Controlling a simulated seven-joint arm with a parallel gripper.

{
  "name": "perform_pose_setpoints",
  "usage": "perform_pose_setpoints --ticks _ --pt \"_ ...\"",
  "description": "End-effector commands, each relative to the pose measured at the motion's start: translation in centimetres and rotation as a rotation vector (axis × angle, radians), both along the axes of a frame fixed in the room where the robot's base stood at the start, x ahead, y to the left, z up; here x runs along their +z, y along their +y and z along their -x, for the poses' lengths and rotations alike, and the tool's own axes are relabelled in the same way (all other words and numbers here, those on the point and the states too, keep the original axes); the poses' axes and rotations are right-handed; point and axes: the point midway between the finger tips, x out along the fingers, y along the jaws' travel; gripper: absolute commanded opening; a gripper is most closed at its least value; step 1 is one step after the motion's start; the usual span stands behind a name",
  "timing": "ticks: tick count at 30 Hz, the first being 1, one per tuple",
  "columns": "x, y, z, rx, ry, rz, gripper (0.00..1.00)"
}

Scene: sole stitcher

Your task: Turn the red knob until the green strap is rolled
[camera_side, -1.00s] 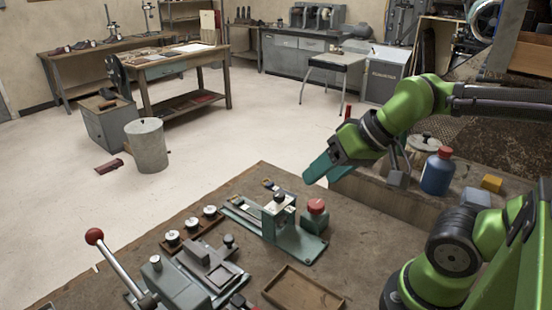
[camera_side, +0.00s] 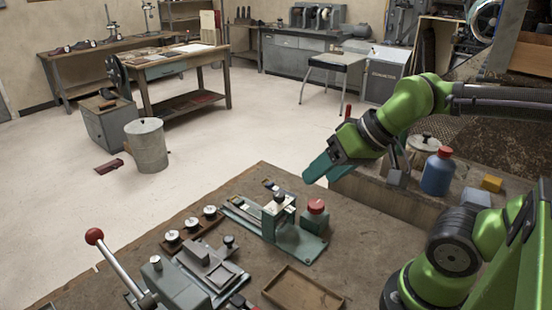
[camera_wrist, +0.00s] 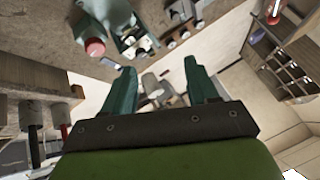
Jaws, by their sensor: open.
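The red knob (camera_side: 316,206) sits on top of a small green block at the right side of a green bench fixture (camera_side: 297,243). The knob also shows in the wrist view (camera_wrist: 95,47), left of and beyond the fingers. I cannot clearly pick out the green strap from the green fixture parts. My gripper (camera_side: 324,172) is above the bench's back edge, above and behind the knob and apart from it. In the wrist view its two teal fingers (camera_wrist: 158,68) are spread with nothing between them.
A red-balled lever (camera_side: 94,236) stands at the front left. Several small round-topped pieces (camera_side: 191,226) sit left of the fixture. An empty wooden tray (camera_side: 303,290) lies in front. A blue bottle (camera_side: 437,174) stands right of my gripper. Bare bench lies right of the fixture.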

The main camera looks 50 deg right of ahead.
Motion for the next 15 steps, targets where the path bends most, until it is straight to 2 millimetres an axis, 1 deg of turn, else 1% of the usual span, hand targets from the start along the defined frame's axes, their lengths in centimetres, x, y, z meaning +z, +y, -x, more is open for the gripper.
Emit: perform_pose_setpoints --ticks 7,9,10,11,13,14,15 --pt "0.0 0.0 0.0 0.000 0.000 0.000 0.58" --pt "0.0 -0.1 0.0 -0.004 0.000 0.000 0.69" --pt "-0.2 -0.3 -0.1 -0.012 0.008 -0.001 0.71" --pt "-0.4 -0.5 -0.2 -0.022 0.018 -0.002 0.71" --pt "-0.9 -1.7 -0.7 -0.065 0.048 -0.015 0.71" --pt "-1.0 -2.3 -1.1 -0.090 0.066 -0.025 0.71" --pt "-1.3 -3.5 -1.6 -0.111 0.094 -0.030 0.71"
